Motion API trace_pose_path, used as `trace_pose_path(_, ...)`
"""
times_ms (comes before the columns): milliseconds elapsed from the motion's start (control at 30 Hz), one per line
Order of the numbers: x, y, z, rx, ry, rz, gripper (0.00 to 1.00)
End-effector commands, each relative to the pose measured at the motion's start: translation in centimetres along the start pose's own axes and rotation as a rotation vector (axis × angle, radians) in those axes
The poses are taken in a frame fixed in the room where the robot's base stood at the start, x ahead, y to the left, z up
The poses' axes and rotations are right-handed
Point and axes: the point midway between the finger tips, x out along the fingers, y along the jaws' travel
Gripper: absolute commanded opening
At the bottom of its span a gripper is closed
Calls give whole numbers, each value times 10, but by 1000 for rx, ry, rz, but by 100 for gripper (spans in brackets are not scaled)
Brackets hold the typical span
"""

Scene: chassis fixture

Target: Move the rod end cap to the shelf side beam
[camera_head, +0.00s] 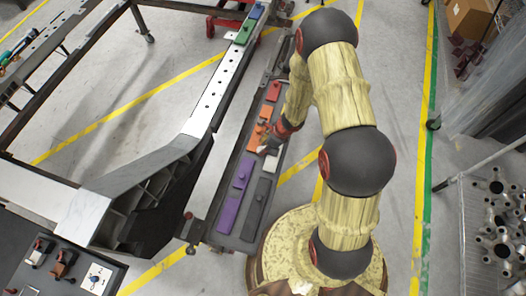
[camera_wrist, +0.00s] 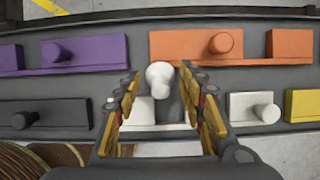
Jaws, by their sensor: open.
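No part is labelled, so I cannot tell for sure which is the rod end cap. A white knobbed piece (camera_wrist: 159,76) stands between my open fingers in the wrist view, its base partly hidden by them. My gripper (camera_wrist: 158,92) is open around its knob, with gaps on both sides. In the head view my gripper (camera_head: 268,149) is low over the dark parts shelf (camera_head: 212,226), partly hidden by my arm. A pale beam with a row of holes (camera_head: 213,92) runs along the shelf's left side; it may be the shelf side beam.
Purple (camera_wrist: 85,53), orange (camera_wrist: 190,45), black (camera_wrist: 45,118), white (camera_wrist: 245,106) and yellow (camera_wrist: 302,105) blocks crowd around my fingers. Green (camera_head: 243,33) and blue (camera_head: 256,12) blocks sit at the pale beam's far end. Its middle is bare.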

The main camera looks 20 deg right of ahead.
Motion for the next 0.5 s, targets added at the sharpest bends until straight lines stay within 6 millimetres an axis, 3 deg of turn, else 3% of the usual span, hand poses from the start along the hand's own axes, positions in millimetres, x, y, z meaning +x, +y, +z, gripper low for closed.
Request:
trace_pose_path(100, 9, 0, 0, -1, 0, -1, 40)
trace_pose_path(333, 9, 0, 1, -1, 0, -1, 40)
trace_pose_path(500, 9, 0, 1, -1, 0, -1, 31)
